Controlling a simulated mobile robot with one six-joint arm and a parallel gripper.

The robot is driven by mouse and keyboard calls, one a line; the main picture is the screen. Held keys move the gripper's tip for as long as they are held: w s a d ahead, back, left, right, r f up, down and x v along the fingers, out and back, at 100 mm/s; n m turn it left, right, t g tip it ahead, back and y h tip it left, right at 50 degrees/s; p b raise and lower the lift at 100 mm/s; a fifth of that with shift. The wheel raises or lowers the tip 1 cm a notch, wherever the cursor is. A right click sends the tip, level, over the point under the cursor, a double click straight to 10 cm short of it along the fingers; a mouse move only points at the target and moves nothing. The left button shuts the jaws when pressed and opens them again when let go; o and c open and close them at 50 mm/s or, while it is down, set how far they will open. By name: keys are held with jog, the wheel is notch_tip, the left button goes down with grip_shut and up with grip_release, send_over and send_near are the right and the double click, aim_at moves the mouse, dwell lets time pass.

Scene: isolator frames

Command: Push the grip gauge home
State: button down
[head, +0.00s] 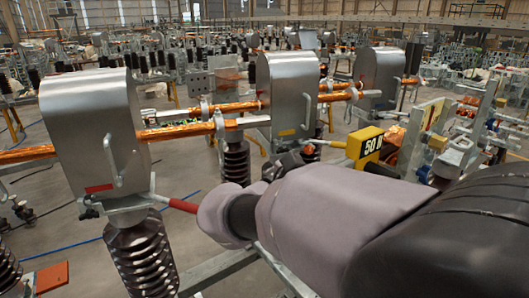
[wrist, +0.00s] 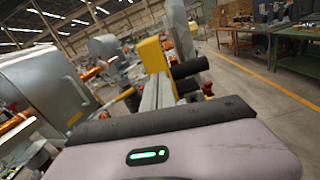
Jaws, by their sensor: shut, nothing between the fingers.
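The grip gauge looks to be the yellow block (head: 368,145) lettered "50 N" in the head view, right of the middle metal housing and beyond my arm. A yellow block (wrist: 153,55) stands just ahead in the wrist view, with dark cylinders to its right. My gripper (head: 287,163) is shut and empty. In the head view it shows only as dark parts behind my wrist, left of and nearer than the yellow block. The wrist view shows its pale body with a green light. Its fingertips, and any contact with the gauge, cannot be made out.
A rounded metal housing (head: 95,135) and a middle housing (head: 290,95) stand along orange bars on ribbed insulators. A red-handled lever (head: 183,205) lies close to my wrist. Work benches (wrist: 300,50) stand far right in the wrist view, across open floor (wrist: 255,85).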

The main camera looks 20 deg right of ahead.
jog(key=shift+w+d, duration=0.1)
jog(key=shift+d, duration=0.1)
jog(key=shift+a, duration=0.1)
jog(key=p+v, duration=0.4)
jog(key=v, duration=1.6)
jog(key=shift+r, duration=0.1)
